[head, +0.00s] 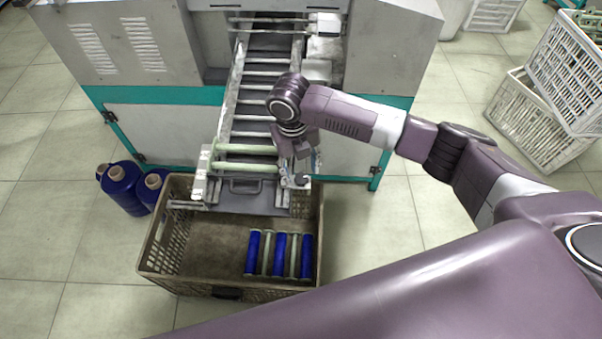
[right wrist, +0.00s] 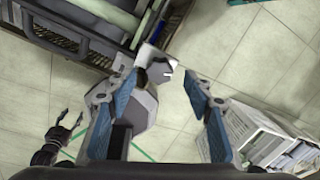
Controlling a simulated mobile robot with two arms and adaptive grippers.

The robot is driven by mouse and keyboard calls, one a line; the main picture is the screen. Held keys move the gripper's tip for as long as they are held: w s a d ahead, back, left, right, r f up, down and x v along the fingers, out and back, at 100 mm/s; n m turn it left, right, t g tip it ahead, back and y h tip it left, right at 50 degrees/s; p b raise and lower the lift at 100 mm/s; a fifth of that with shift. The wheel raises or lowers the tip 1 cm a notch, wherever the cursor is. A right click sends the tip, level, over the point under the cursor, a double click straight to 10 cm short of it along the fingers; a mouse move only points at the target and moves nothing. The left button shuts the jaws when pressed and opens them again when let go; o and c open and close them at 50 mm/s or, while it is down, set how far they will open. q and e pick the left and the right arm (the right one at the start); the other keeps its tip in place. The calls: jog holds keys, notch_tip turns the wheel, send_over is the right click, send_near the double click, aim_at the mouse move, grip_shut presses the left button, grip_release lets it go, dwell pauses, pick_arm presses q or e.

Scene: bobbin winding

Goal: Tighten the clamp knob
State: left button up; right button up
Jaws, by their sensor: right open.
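The clamp knob (right wrist: 160,72) looks like a small grey and dark piece at the end of the machine's chute in the right wrist view. It lies just beyond and between the fingertips of my right gripper (right wrist: 168,88). The blue-padded fingers are open, and I see no grip on the knob. In the head view my right gripper (head: 304,160) points down at the chute's lower right corner. The arm and fingers partly hide the clamp there. A dark gripper, apparently my left gripper (right wrist: 66,128), shows open at lower left in the right wrist view, away from the knob.
The chute (head: 245,130) carries pale green rods. A brown crate (head: 160,255) below holds several blue and pale bobbins (head: 280,254). Blue thread cones (head: 122,185) stand left of it. White crates (head: 530,115) stand at the right. Floor between is clear.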

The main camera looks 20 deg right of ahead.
aim_at(301, 179)
jog(key=shift+d+f, duration=0.1)
jog(key=shift+f, duration=1.25)
jog(key=c, duration=1.2)
